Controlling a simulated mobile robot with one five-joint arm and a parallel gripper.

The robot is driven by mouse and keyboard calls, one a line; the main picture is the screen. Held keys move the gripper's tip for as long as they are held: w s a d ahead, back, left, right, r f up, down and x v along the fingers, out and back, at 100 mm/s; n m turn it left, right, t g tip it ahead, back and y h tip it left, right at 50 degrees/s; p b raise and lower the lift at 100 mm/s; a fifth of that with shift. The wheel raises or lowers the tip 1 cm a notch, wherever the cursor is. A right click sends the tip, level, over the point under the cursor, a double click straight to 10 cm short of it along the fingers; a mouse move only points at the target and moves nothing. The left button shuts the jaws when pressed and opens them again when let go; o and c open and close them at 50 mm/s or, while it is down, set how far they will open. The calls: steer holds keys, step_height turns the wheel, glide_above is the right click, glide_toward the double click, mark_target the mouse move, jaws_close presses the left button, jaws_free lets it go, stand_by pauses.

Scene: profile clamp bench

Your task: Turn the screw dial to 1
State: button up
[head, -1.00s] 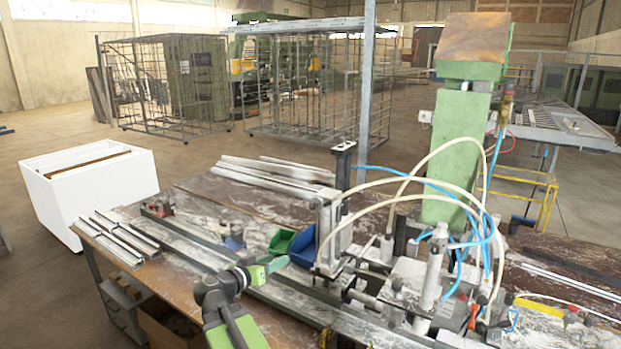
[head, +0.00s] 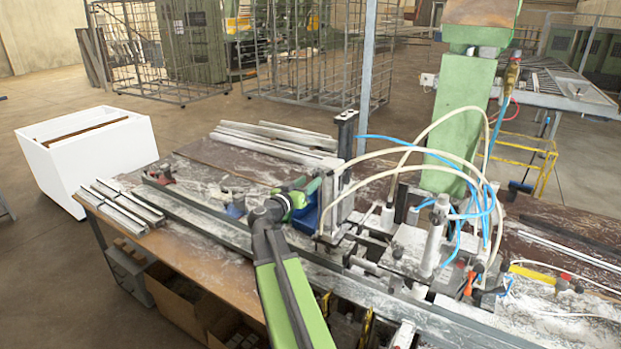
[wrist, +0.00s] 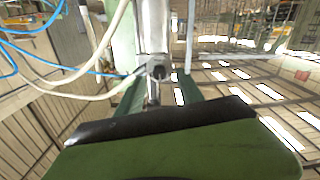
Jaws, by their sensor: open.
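Pale hoses (head: 420,165) and blue hoses arch over the clamps, right of my gripper. Metal profiles (head: 122,200) lie at the bench's left end. A white box (head: 90,155) stands on the floor beyond.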

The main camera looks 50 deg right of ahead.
mark_target(315, 177)
steer(key=x, duration=0.3)
steer(key=shift+d, duration=0.35)
steer(key=shift+w+a, duration=0.1)
jaws_close()
steer(key=shift+w, duration=0.1)
